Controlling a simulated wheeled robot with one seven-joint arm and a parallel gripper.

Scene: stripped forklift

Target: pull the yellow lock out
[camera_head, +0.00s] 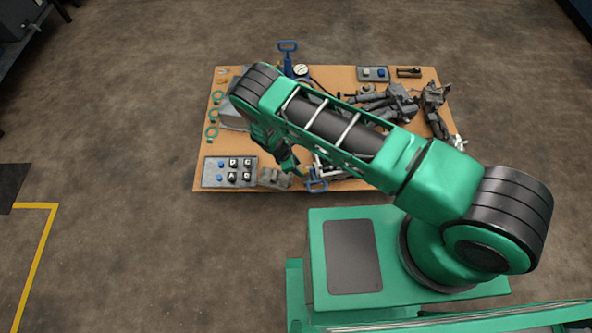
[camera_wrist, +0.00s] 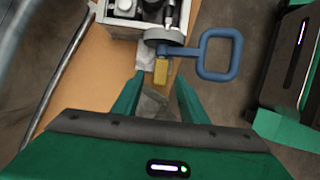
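The yellow lock (camera_wrist: 161,72) is a small yellow block in the wrist view, just below a grey round part (camera_wrist: 163,39) at the blue handle's base. My gripper (camera_wrist: 158,84) is open, with one green finger on each side of the lock's line and a gap between them. The lock appears at or just beyond the fingertips; I cannot tell whether they touch it. In the head view my gripper (camera_head: 292,166) is over the near edge of the board, partly hidden by my arm.
A blue loop handle (camera_wrist: 221,55) sticks out right of the lock; it also shows in the head view (camera_head: 317,186). A light grey housing (camera_wrist: 122,30) stands behind. The wooden board (camera_head: 205,180) holds a button panel (camera_head: 229,172), green rings (camera_head: 212,116) and dark metal parts (camera_head: 435,103).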

